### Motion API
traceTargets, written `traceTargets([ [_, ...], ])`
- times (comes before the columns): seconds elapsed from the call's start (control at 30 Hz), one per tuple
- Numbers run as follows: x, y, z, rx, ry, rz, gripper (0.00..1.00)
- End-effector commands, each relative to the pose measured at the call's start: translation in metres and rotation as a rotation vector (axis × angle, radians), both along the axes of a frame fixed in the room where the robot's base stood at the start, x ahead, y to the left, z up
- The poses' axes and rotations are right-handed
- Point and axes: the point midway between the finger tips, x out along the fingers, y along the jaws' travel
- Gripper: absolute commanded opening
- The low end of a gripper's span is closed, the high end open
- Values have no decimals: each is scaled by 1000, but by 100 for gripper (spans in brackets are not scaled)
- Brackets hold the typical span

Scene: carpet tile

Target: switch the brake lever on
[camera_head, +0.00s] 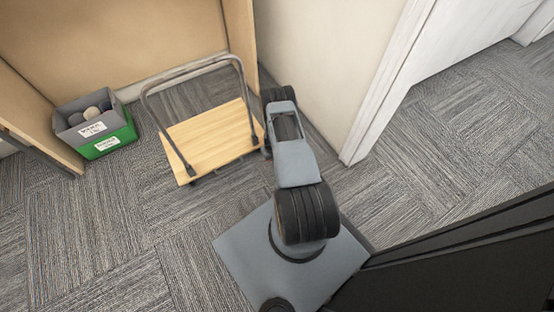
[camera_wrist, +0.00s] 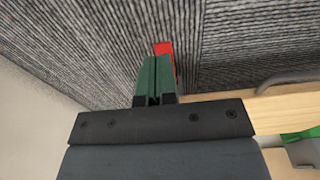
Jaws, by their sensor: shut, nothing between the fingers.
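A platform cart with a pale wooden deck (camera_head: 213,145) and a grey tubular handle (camera_head: 190,72) stands on the carpet in the head view. The deck (camera_wrist: 285,108) also shows at the right of the wrist view. A red piece that looks like the brake lever (camera_wrist: 163,48) sits just past the fingertips and runs along their right side. My gripper (camera_wrist: 154,62) has green fingers and is shut and empty. It is very close to the red lever; I cannot tell whether they touch. In the head view my arm hides the gripper and the lever.
A grey bin (camera_head: 85,118) holding round items sits on a green bin (camera_head: 110,142) to the left of the cart. A pale wall (camera_head: 325,70) stands right of the cart, close to my arm. Open carpet (camera_head: 100,230) lies at the front left.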

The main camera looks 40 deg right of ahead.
Motion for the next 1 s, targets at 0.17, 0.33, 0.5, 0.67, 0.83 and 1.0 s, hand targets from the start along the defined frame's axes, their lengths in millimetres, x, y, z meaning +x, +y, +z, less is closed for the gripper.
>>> traceTargets([
  [0.17,-8,1,36,-1,0,-1,0],
  [0.33,-23,5,47,3,1,-1,0],
  [0.5,-34,7,55,1,2,4,0],
  [0.67,-42,8,60,1,2,3,0],
  [0.83,-52,9,67,0,1,2,0],
  [1.0,-63,10,73,0,2,2,0],
])
